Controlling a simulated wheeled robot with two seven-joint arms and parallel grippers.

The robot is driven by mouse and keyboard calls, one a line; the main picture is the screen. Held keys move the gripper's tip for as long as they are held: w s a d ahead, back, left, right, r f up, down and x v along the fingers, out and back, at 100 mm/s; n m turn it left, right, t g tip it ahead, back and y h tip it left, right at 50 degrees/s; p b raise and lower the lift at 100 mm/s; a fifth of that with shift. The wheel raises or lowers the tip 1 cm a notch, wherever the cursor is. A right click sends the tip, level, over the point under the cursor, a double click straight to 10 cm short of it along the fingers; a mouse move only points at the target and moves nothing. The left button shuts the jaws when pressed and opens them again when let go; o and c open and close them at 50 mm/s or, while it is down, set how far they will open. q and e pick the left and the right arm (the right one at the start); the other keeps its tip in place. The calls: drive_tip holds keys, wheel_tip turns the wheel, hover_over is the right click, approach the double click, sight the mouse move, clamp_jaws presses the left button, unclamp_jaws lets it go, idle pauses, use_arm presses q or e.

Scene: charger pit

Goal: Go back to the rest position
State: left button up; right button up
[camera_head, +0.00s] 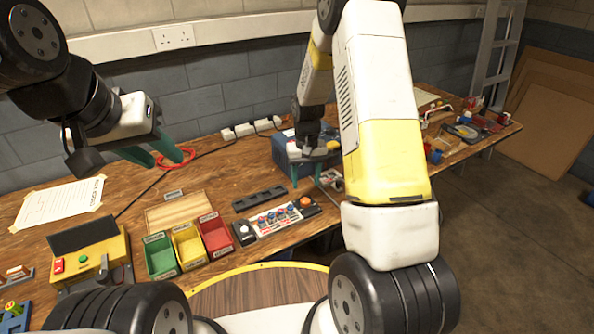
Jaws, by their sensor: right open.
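My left gripper (169,162) hangs above the back left of the wooden workbench (130,188), in front of the wall. Its teal fingers are apart and I see nothing between them. A red cable loop (186,153) shows right behind its fingertips. My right gripper (307,178) points down over the middle of the bench, in front of a blue box (284,158). Its teal fingers are spread and look empty. My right arm hides part of the bench to the right of it.
Green (160,258), yellow (188,246) and red (215,235) bins stand at the bench front, beside a button panel (278,219). A power strip (250,128) lies near the wall. A paper sheet (58,203) lies at left. Several small items crowd the right end.

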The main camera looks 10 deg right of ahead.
drive_tip(key=s+r+t, duration=0.1)
drive_tip(key=s+r, duration=0.2)
drive_tip(key=r, duration=0.4)
drive_tip(key=s+r+t+y, duration=0.1)
drive_tip(key=s+r, duration=0.1)
drive_tip(key=r, duration=0.5)
drive_tip(key=s+r+t, duration=0.1)
drive_tip(key=s+r, duration=0.2)
drive_tip(key=r, duration=0.3)
drive_tip(key=s+a+r+t, duration=0.1)
drive_tip(key=s+r, duration=0.4)
drive_tip(key=s, duration=0.3)
drive_tip(key=s+r+t+y, duration=0.1)
drive_tip(key=s+r+t, duration=0.1)
drive_tip(key=s+r, duration=0.3)
drive_tip(key=s, duration=0.4)
drive_tip(key=shift+a+n, duration=0.3)
drive_tip(key=shift+a, duration=0.1)
